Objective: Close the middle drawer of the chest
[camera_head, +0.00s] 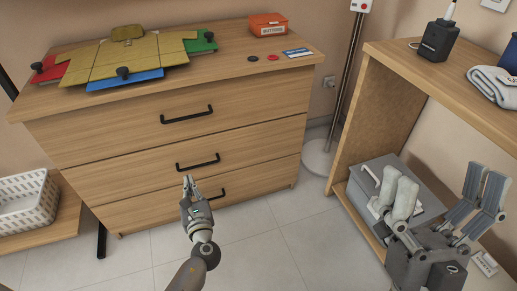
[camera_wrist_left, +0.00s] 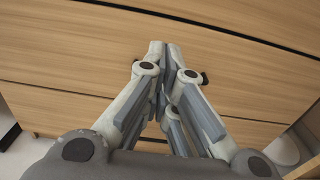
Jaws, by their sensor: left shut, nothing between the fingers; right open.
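The wooden chest (camera_head: 235,60) has three stacked drawers with dark bar handles. The middle drawer (camera_head: 262,141) looks flush with the drawers above and below; I cannot make out any gap. Its handle (camera_head: 198,163) is just above my left gripper in the head view. My left gripper (camera_head: 188,182) is shut and empty, fingertips pointing at the chest front around the middle and bottom drawers. In the left wrist view the shut fingers (camera_wrist_left: 165,48) cover most of a dark handle (camera_wrist_left: 205,78); contact cannot be told. My right gripper (camera_head: 440,192) is open and empty, at the right, away from the chest.
A wooden shelf unit (camera_head: 400,68) with a grey bin (camera_head: 425,190) stands right. A white basket (camera_head: 28,203) is left. The floor before the chest is clear.

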